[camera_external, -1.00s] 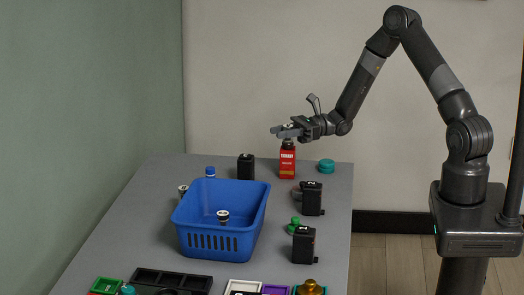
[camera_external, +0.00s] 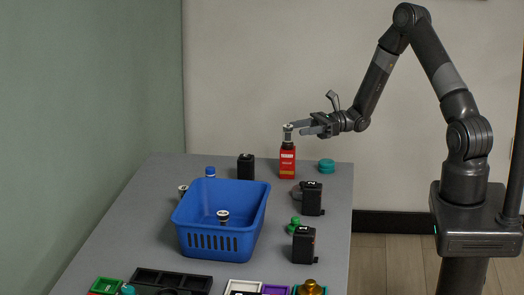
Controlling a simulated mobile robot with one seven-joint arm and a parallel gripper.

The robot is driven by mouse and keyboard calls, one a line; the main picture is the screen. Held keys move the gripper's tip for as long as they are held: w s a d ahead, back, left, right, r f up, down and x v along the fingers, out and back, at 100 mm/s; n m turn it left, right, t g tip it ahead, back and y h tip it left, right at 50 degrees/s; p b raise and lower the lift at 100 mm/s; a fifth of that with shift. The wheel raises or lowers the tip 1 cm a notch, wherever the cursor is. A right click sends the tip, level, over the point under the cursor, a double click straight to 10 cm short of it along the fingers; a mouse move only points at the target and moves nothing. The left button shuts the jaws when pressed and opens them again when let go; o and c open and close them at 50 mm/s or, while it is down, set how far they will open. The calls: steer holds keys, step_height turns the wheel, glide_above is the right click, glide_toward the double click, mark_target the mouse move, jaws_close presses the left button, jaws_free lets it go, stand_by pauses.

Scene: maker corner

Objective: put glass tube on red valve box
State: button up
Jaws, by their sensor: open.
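The red valve box (camera_external: 287,163) stands upright at the far end of the grey table. A small glass tube (camera_external: 288,134) with a pale cap stands upright on top of the box. My gripper (camera_external: 298,128) is open, just right of the tube at its height. From this view I cannot tell whether the fingertips still reach around the tube or are clear of it.
A blue basket (camera_external: 249,215) holds a small capped item (camera_external: 223,217). Black boxes stand at the back (camera_external: 245,167) and along the right (camera_external: 311,198). A teal round piece (camera_external: 326,166) lies right of the red box. Coloured trays (camera_external: 172,280) line the front.

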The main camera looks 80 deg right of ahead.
steer(key=v, duration=0.5)
steer(key=s+a+r+n+g, duration=0.2)
steer(key=a+r+n+g, duration=0.25)
steer(key=a, duration=0.25)
steer(key=s+a+r+n+g, duration=0.35)
steer(key=a+n, duration=0.25)
steer(key=a, duration=0.2)
steer(key=s+a+r+n+g, duration=0.25)
steer(key=a+n+g, duration=0.2)
steer(key=a, duration=0.25)
steer(key=s+a+r+n+t+h, duration=0.1)
steer(key=s+a+r+n+h, duration=0.1)
steer(key=s+r+n+h, duration=0.3)
steer(key=s+a+r+n+t+h, duration=0.2)
steer(key=s+r+n+h, duration=0.3)
steer(key=s+n, duration=0.3)
steer(key=shift+s+a+r+n, duration=0.15)
steer(key=shift+s+a+n, duration=0.15)
steer(key=shift+n, duration=0.3)
stand_by(3.4)
